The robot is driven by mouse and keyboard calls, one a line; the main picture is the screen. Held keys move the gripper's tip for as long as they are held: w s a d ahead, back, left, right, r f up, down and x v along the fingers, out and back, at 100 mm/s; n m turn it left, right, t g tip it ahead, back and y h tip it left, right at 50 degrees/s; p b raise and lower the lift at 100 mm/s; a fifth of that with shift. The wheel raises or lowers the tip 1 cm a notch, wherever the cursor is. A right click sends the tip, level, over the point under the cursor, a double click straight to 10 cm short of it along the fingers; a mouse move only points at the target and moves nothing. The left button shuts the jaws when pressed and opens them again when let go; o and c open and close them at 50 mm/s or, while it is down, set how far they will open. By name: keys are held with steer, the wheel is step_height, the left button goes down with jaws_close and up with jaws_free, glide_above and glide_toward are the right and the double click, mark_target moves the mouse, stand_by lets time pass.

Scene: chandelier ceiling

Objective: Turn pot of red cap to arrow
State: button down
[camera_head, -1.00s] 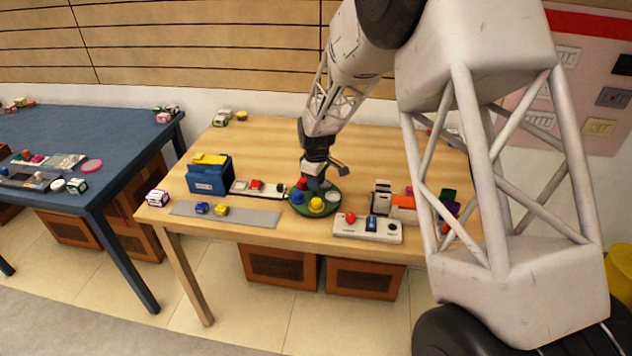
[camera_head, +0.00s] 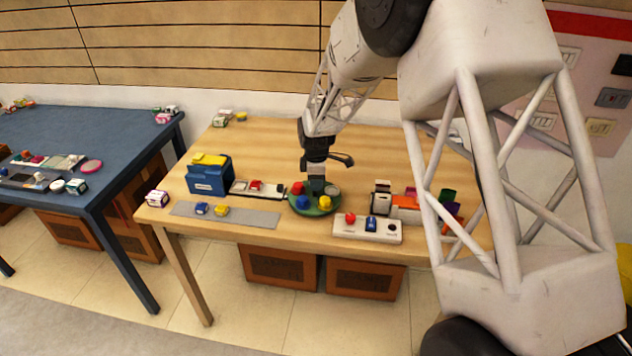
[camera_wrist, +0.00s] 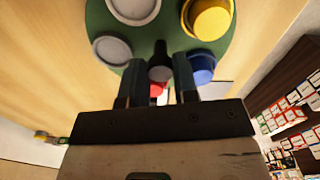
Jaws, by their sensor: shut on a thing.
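A round green turntable (camera_head: 313,213) stands near the table's front edge. It carries pots with a red cap (camera_head: 298,188), a blue cap (camera_head: 302,202), a yellow cap (camera_head: 325,203) and a grey cap (camera_head: 332,190). The red cap is at the left rear in the head view. My gripper (camera_head: 317,183) is over the turntable's middle. In the wrist view its fingers are shut on a dark central knob (camera_wrist: 159,58); the red cap (camera_wrist: 157,89) shows partly behind it, between the fingers. I cannot make out an arrow.
A white board with a red button (camera_head: 350,217) is at the turntable's front right. A strip with a red block (camera_head: 255,185) is at its left, by a blue box (camera_head: 207,182). Orange and white blocks (camera_head: 403,202) stand at the right.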

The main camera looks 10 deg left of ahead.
steer(key=shift+n, duration=0.6)
steer(key=shift+r+n, duration=0.1)
steer(key=shift+n, duration=0.5)
steer(key=c, duration=0.9)
jaws_free()
steer(key=shift+r, duration=3.9)
